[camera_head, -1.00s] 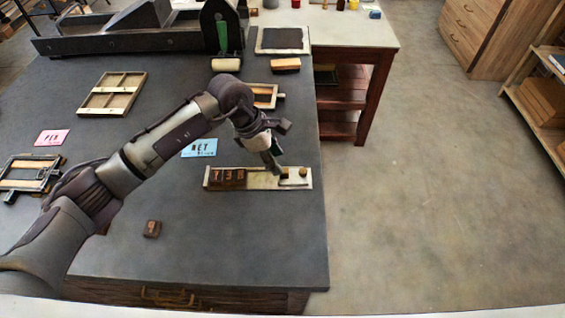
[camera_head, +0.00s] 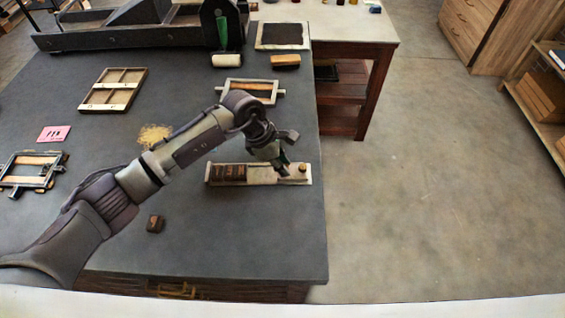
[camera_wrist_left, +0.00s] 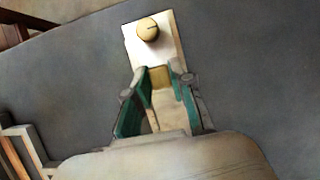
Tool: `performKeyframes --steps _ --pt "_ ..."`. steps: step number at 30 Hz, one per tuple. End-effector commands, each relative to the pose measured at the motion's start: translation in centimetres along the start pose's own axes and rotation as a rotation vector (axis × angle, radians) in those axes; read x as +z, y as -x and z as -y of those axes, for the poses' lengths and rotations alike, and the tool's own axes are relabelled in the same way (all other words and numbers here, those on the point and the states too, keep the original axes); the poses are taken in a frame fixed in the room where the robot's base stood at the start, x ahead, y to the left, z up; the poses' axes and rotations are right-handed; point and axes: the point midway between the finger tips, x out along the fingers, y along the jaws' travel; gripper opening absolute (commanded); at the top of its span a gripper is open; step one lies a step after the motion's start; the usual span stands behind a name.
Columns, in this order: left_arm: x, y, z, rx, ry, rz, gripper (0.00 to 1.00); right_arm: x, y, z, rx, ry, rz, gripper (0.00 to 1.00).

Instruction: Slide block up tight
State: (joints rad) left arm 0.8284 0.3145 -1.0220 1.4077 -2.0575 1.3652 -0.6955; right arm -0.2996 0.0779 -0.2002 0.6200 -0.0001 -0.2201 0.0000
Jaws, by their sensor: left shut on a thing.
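A narrow pale tray (camera_head: 250,184) lies on the dark bench, with several dark letter blocks (camera_head: 228,172) in its left part. A pale stretch (camera_head: 262,174) lies to their right. A round brass knob (camera_head: 303,168) is at the tray's right end; it also shows in the wrist view (camera_wrist_left: 148,30). My left gripper (camera_head: 283,170) reaches down into the tray between the letter blocks and the knob. In the wrist view its green-sided fingers (camera_wrist_left: 158,76) are shut on a small tan block (camera_wrist_left: 160,77). In the head view the fingers mostly hide this block. My right gripper is not in view.
A loose dark block (camera_head: 155,223) lies in front of my left arm. A wooden frame (camera_head: 250,88) lies behind the tray, and another frame (camera_head: 32,173) is at the left. A pink card (camera_head: 53,133) lies nearby. The bench's right edge is close to the tray.

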Motion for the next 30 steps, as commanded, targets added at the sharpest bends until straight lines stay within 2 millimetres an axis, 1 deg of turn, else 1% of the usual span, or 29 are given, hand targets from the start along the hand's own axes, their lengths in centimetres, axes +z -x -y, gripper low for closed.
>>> performKeyframes --steps 8,13,15,17,26,27,29,30 --pt "-0.2 0.1 -0.1 0.001 0.001 0.000 0.00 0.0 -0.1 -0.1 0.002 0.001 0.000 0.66" --pt "-2.9 0.9 -0.2 0.004 0.003 -0.003 0.00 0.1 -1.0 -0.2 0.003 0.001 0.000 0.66" --pt "-3.7 1.3 -0.1 0.003 0.003 -0.002 0.00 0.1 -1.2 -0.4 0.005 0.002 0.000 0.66" --pt "-4.1 1.6 -0.1 0.002 0.002 -0.002 0.00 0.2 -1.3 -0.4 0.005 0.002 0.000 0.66" --pt "-4.2 1.8 0.0 0.001 0.001 0.000 0.00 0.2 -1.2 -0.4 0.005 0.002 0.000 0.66" --pt "-4.2 1.8 0.0 0.001 0.001 0.000 0.29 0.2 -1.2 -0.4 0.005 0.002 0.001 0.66" --pt "-4.2 1.8 0.0 0.001 0.001 0.000 0.39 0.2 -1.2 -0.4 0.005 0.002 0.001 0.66" --pt "-4.2 1.8 0.0 0.001 0.001 0.000 0.46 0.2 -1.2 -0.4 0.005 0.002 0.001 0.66"
